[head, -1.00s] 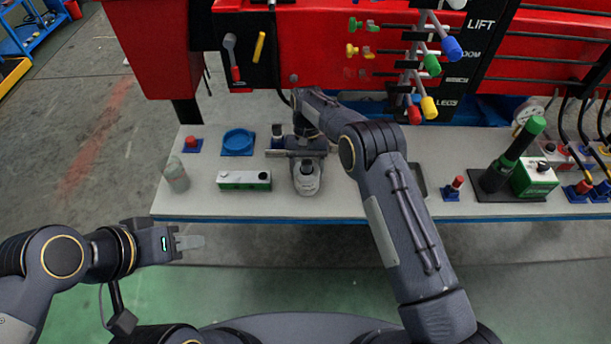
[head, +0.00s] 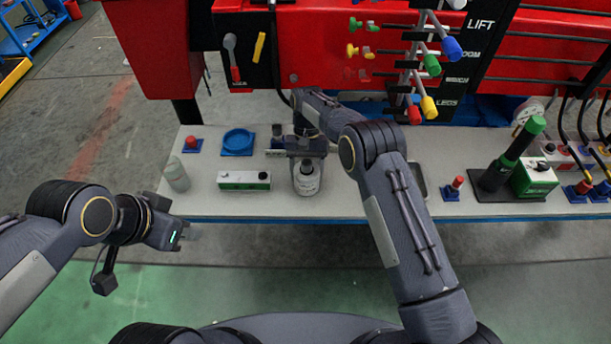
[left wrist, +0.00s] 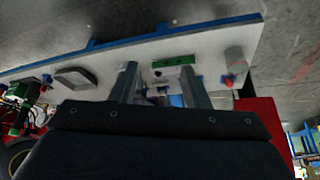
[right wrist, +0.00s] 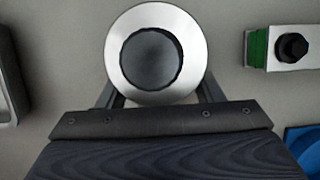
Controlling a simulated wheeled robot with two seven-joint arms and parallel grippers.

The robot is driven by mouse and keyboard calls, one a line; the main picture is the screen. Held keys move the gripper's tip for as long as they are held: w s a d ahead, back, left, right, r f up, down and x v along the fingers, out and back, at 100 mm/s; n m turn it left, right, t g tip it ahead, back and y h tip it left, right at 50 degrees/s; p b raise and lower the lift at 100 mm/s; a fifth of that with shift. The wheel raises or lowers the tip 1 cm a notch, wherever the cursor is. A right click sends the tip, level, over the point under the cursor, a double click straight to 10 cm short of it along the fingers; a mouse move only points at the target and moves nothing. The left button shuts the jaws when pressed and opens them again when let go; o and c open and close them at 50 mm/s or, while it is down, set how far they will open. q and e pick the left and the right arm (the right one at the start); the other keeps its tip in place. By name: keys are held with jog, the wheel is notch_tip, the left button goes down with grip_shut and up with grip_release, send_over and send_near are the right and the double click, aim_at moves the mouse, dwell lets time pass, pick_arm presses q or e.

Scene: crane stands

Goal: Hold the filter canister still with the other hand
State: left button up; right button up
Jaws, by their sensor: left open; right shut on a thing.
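The filter canister (head: 307,180) is a pale, silvery cylinder with a dark round top, upright near the front edge of the bench. My right gripper (head: 306,155) is shut on it from the far side. In the right wrist view, the canister (right wrist: 157,55) shows as a silver disc with a black cap between the fingers; where they touch it is partly hidden. My left gripper (head: 190,232) is open and empty, in front of the bench and left of the canister, well apart from it. Its two separated fingers (left wrist: 160,82) show in the left wrist view.
A blue dish (head: 237,141) and a red button (head: 191,142) stand behind. My right arm crosses the bench.

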pick_arm(q)
jog(key=w+d+f+m+y, duration=0.1)
jog(key=w+d+m+y, duration=0.1)
jog(key=w+m, duration=0.75)
jog(key=m+t, duration=0.3)
jog(key=m, duration=1.9)
send_near(307, 163)
jog(key=shift+x, duration=4.65)
jog(key=shift+s+f, duration=0.1)
jog(key=shift+s, duration=0.05)
jog(key=c, duration=0.9)
grip_shut()
